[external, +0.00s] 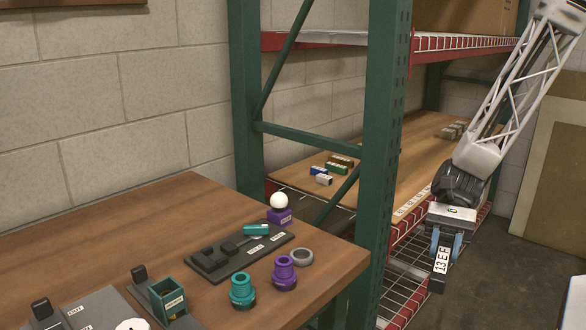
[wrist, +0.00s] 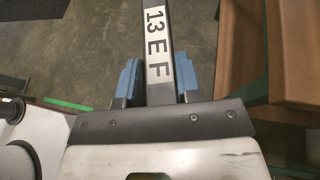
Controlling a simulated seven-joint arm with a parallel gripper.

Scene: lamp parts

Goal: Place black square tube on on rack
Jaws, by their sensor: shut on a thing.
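The black square tube (external: 438,282) has a white label reading "13 E F" and hangs from my gripper (external: 446,247) in the external view. My gripper has blue finger pads and is shut on the tube. In the wrist view the tube (wrist: 152,14) runs out between the blue fingers (wrist: 158,82), label facing the camera. The rack (external: 384,130) has green posts and a wooden lower shelf (external: 400,170). My gripper and the tube are in front of the shelf's right part, outside its front edge, with the tube reaching below shelf level.
Several small coloured blocks (external: 330,170) lie on the shelf's left part, and grey blocks (external: 453,130) lie farther back. A wooden table (external: 120,225) with lamp parts stands at the left. A green rack post separates table and shelf. The middle of the shelf is clear.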

